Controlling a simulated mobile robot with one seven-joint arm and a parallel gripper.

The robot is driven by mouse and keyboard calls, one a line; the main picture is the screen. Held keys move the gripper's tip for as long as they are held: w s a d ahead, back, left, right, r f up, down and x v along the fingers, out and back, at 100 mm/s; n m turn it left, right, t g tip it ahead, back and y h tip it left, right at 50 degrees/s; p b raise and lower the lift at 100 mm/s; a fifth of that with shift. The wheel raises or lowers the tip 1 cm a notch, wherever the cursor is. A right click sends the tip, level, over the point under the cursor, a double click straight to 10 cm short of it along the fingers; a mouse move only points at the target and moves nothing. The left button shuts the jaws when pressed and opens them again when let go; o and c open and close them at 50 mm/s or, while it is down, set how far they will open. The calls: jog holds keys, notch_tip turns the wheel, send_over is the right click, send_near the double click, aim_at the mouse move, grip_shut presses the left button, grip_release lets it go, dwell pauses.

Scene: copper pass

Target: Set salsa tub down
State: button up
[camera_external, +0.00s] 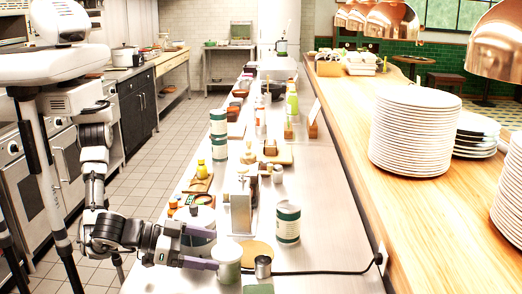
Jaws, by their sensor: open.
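A pale cylindrical tub (228,262) with a whitish lid stands upright at the near end of the steel counter (320,190). It looks like the salsa tub, but its label cannot be read. My gripper (214,250) reaches in from the left, low over the counter, with its purple fingers spread open beside the tub. The tub hides part of the fingertips, so I cannot tell whether they touch it.
A small metal cup (263,267) stands close right of the tub, with a round tan board (260,252) behind. A green-and-white can (288,224), a metal holder (240,208) and a pot (196,222) crowd nearby. A black cable (325,272) crosses the otherwise clear right side.

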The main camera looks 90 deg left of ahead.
aim_at(224, 251)
jog(key=p+x, duration=0.2)
jog(key=x, duration=0.2)
jog(key=shift+w+a, duration=0.1)
jog(key=shift+w, duration=0.1)
jog(key=shift+w+f+p, duration=0.25)
jog(key=shift+w+p, duration=0.05)
jog(key=c, duration=1.3)
